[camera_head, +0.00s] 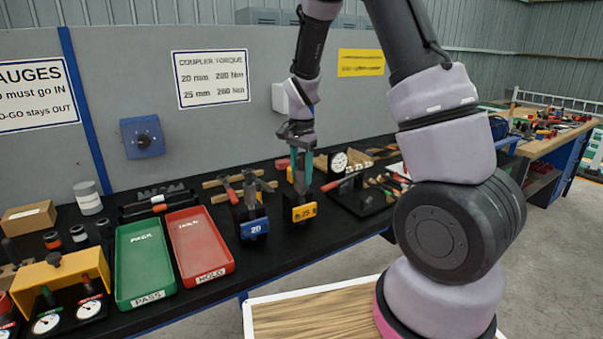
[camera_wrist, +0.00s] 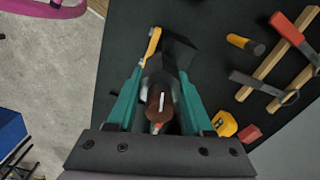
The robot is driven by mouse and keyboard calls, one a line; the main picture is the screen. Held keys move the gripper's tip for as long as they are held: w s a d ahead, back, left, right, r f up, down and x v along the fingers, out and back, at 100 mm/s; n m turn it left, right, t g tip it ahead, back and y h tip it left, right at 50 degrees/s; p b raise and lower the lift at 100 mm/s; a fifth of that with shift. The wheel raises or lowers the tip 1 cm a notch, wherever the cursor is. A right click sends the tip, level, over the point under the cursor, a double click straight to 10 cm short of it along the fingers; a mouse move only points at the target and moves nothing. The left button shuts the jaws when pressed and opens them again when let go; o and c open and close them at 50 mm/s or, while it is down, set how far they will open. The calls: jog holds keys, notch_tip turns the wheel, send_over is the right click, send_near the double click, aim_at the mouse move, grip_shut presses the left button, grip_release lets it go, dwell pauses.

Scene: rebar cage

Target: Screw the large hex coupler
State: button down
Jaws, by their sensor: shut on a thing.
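The yellow block marked 25 (camera_head: 305,213) stands on the black bench, with a dark upright part behind it. My gripper (camera_head: 301,180) points down just above and behind this block, its teal fingers close together. In the wrist view, my gripper (camera_wrist: 158,98) is shut around a dark, brownish cylindrical piece (camera_wrist: 161,106), which I take to be the large hex coupler. Its hex faces and its thread are hidden, and I cannot tell how far it sits on a bar. The blue block marked 20 (camera_head: 254,228) stands to the left.
A green PASS tray (camera_head: 145,262) and a red HOLD tray (camera_head: 201,245) lie to the left. Hammers and wooden bars lie behind the blocks. A dial gauge (camera_head: 338,162) stands right of my gripper. A wooden-topped surface (camera_head: 312,312) is in front of the bench.

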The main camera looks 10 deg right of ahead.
jog(key=m, duration=0.5)
jog(key=shift+m, duration=0.3)
jog(key=m, duration=0.6)
dwell(0.4)
jog(key=shift+c, duration=1.5)
grip_release()
notch_tip(320, 180, up, 11)
jog(key=shift+f, duration=0.1)
